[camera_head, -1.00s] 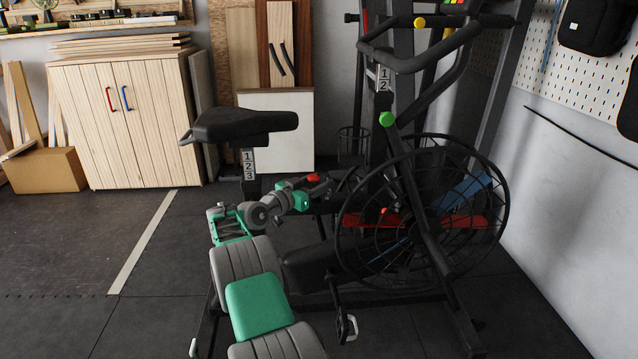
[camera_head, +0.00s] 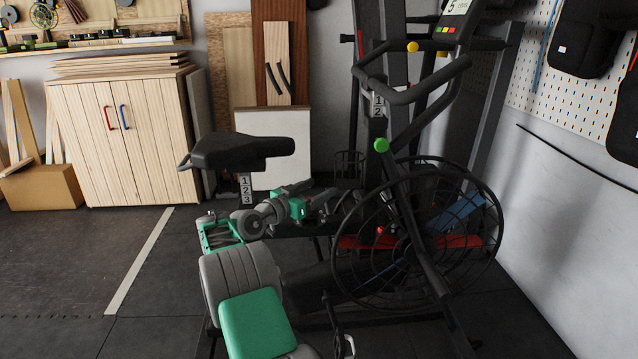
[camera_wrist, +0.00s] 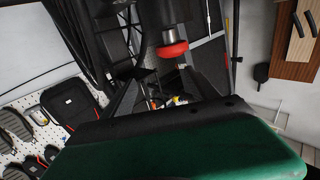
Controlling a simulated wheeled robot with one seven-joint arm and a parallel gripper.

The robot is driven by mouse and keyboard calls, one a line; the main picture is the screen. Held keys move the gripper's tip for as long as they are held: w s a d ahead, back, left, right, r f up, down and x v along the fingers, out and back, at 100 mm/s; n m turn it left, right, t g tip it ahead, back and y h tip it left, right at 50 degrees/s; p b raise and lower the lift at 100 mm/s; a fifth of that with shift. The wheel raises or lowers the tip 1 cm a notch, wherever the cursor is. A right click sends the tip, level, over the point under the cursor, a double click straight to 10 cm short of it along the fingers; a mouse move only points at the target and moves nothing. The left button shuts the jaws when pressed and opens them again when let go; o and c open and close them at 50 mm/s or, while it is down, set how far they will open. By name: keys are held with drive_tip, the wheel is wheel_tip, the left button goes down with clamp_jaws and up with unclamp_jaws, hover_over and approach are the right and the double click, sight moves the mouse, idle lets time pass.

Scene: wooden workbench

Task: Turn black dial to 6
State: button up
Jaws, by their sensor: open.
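My gripper (camera_head: 328,197) reaches in low between the exercise bike's seat and its spoked wheel. In the wrist view my gripper (camera_wrist: 160,92) is open, its dark fingers apart above the green housing, with nothing seen between them. A red disc (camera_wrist: 172,49) on a silver shaft under a black cylinder (camera_wrist: 163,11) is just beyond the fingers. I cannot tell whether that black part is the dial, and no dial numbers show there. The bike's console (camera_head: 457,9), cut by the top edge in the head view, displays a 5.
The bike's spoked wheel (camera_head: 417,235) is right of my gripper. The black seat (camera_head: 238,151) is above and left. A green knob (camera_head: 381,145) and a yellow knob (camera_head: 413,46) are on the frame. A cabinet (camera_head: 125,135) stands behind.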

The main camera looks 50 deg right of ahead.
drive_tip(key=s+a+r+p, duration=0.3)
drive_tip(key=s+a+r, duration=0.3)
drive_tip(key=s+a, duration=0.1)
drive_tip(key=shift+a, duration=0.65)
